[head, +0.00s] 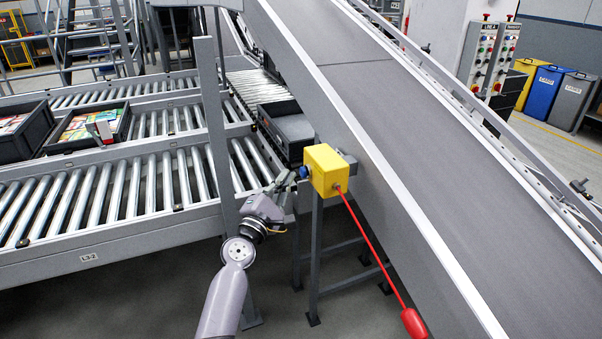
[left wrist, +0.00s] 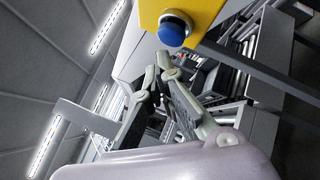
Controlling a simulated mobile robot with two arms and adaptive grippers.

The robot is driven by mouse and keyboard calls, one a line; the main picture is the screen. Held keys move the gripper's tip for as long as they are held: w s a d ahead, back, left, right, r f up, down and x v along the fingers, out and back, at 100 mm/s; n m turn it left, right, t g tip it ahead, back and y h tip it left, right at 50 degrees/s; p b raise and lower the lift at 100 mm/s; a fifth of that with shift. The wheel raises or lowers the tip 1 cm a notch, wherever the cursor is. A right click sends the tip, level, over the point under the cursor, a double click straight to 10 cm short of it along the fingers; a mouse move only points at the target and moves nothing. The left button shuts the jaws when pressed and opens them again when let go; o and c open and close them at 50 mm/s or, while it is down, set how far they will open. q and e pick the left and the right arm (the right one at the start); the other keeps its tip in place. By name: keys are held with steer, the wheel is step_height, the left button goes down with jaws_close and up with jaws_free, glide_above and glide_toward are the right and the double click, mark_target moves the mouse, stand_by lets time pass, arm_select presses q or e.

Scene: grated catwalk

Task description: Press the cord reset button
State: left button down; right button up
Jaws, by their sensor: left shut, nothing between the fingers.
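A yellow switch box (head: 326,170) is fixed to the side of the sloping conveyor, with a red cord (head: 372,246) running from it down to a red handle (head: 414,323). A blue button (head: 304,172) sticks out of the box's left side. In the left wrist view the blue button (left wrist: 172,29) stands in a metal collar on the yellow box (left wrist: 207,12). My left gripper (head: 291,178) is shut and empty, with its fingertips just left of the button. In the left wrist view its fingertips (left wrist: 158,66) lie just below the button, seemingly apart from it. My right gripper is not in view.
The sloping conveyor belt (head: 385,95) fills the right side. Roller conveyors (head: 120,190) with dark crates (head: 88,126) are on the left. A dark tote (head: 290,130) sits behind the yellow box. Control panels (head: 490,57) and bins (head: 542,92) stand at the far right.

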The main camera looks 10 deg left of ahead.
arm_select(q)
steer(key=shift+d, duration=0.1)
stand_by(0.5)
steer(key=shift+w+d, duration=0.25)
steer(key=shift+d, duration=0.05)
steer(key=shift+w+d, duration=0.45)
steer(key=shift+d, duration=0.2)
stand_by(1.0)
stand_by(0.4)
steer(key=shift+s+a, duration=0.75)
steer(key=shift+a, duration=0.25)
steer(key=shift+s+a, duration=0.7)
steer(key=shift+a, duration=0.35)
steer(key=shift+s+a, duration=0.7)
steer(key=shift+a, duration=0.35)
